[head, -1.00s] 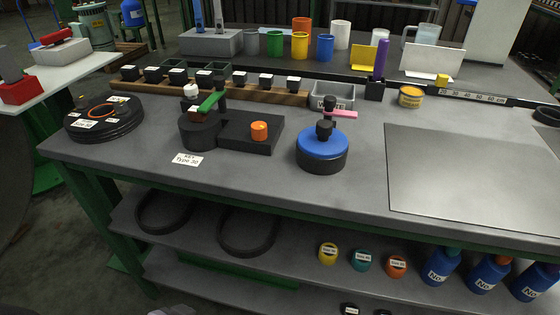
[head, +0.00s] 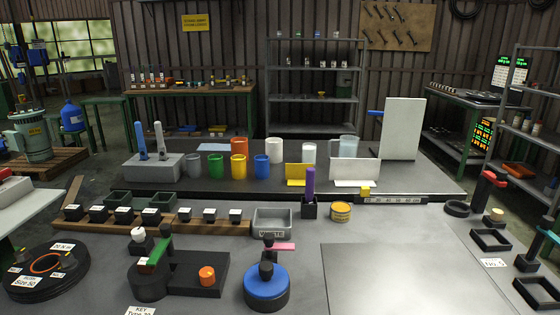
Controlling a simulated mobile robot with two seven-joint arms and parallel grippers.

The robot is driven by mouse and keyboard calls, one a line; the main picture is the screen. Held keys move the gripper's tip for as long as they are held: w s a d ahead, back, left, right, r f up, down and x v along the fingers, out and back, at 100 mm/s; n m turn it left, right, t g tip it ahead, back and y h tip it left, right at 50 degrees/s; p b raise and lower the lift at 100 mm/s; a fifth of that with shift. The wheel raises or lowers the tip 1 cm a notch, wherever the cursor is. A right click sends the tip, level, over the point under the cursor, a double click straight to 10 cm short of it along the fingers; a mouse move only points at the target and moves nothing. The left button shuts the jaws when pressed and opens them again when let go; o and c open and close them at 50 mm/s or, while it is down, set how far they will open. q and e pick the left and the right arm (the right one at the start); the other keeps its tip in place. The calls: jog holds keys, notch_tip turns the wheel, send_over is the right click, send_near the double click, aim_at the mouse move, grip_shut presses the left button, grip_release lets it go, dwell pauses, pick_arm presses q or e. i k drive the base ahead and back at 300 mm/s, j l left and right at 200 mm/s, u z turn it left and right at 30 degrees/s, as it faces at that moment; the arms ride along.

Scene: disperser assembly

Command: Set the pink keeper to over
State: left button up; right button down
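The pink keeper (head: 281,246) is a small flat bar on a black post (head: 268,240). The post stands at the far side of a round black pot with a blue lid (head: 266,288). The bar points to the right from the post, behind the lid's black knob (head: 266,270), and does not cross the knob. A similar green keeper (head: 160,249) on the fixture to the left slants from its post toward the near left, above a black round part (head: 149,283). Neither of my grippers is in view.
An orange knob (head: 207,275) sits on a black block (head: 205,262) left of the blue lid. A grey tray (head: 272,224), a purple-handled tool (head: 310,184) and a yellow tin (head: 341,211) stand behind. A bare metal plate (head: 405,280) lies to the right.

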aim_at(271, 246)
jog(key=u, duration=1.65)
jog(key=k+j, duration=0.1)
jog(key=k, duration=0.65)
